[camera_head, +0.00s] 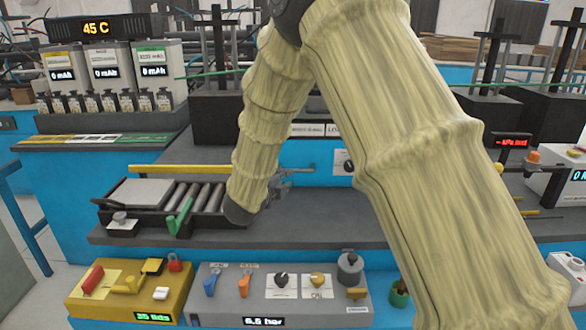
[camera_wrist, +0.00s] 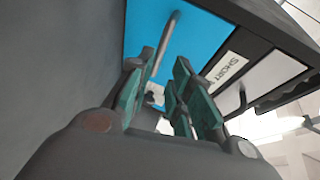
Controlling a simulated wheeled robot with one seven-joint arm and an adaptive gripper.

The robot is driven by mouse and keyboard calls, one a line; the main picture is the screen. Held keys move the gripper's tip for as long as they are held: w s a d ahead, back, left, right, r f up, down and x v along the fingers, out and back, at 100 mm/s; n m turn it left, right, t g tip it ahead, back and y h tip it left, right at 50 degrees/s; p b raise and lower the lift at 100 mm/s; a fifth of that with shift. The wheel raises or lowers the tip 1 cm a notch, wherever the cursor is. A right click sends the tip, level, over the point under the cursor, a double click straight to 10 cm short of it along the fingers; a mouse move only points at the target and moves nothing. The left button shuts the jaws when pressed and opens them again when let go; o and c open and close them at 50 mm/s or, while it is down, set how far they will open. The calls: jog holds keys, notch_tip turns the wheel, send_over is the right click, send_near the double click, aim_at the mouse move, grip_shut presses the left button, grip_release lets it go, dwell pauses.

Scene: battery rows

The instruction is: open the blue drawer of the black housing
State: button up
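In the wrist view the blue drawer front (camera_wrist: 205,38) sits in a dark housing (camera_wrist: 262,22), seen at a steep tilt. A grey bar handle (camera_wrist: 170,32) stands on the blue front. My gripper (camera_wrist: 163,68) is open, its teal-padded fingers pointing at the blue front. The lower end of the handle shows between the fingertips; I cannot tell whether they touch it. The drawer looks shut. In the head view my gripper (camera_head: 281,184) is small and partly hidden behind my arm, above the grey bench. My arm hides much of the blue front there.
A white label reading SHORT (camera_wrist: 228,68) is beside the blue front. In the head view, a roller tray (camera_head: 135,192) stands left of my gripper. A grey control box (camera_head: 225,300) and a yellow one (camera_head: 108,300) are in front. A yellow bar (camera_head: 190,170) lies behind the tray.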

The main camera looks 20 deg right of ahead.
aim_at(296, 171)
jog(key=p+x, duration=0.1)
jog(key=x, duration=0.9)
jog(key=shift+s+d, duration=0.1)
jog(key=shift+d, duration=0.2)
grip_shut()
